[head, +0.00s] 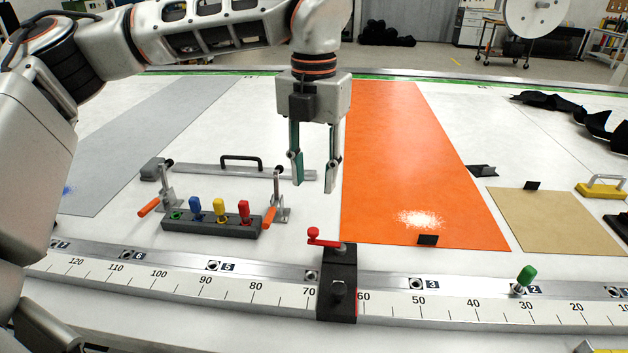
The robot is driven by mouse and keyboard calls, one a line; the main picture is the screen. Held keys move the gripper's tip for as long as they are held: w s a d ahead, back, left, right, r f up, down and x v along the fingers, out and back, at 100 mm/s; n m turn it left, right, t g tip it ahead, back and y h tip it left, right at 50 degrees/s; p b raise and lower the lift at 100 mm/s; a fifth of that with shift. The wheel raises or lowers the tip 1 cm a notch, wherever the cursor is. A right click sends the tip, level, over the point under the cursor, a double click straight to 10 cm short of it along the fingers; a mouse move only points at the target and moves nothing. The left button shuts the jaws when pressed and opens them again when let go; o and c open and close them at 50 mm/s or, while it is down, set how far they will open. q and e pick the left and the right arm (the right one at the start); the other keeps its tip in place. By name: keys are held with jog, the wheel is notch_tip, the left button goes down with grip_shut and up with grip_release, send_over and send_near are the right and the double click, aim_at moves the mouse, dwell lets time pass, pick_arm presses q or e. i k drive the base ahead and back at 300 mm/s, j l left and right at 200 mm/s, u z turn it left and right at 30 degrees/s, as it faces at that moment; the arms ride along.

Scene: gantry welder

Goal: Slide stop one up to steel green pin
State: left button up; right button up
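A black stop block (337,290) with a red lever sits across the ruled rail, near the 60s on the scale. I see no label naming it stop one. A steel pin with a green head (526,277) stands in the rail beside the mark 2, to the right of the stop and apart from it. My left gripper (315,182) points down above the table, behind the stop and beside the orange sheet's left edge. Its fingers are apart with nothing between them. My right gripper is not in view.
A dark rack (182,224) holds blue, yellow and red pins, between two orange-handled clamps. A bar with a black handle (240,160) lies behind it. The ruled rail (450,307) looks clear between stop and green pin. An orange sheet (410,150) lies behind.

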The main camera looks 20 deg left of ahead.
aim_at(336, 302)
jog(key=k, duration=1)
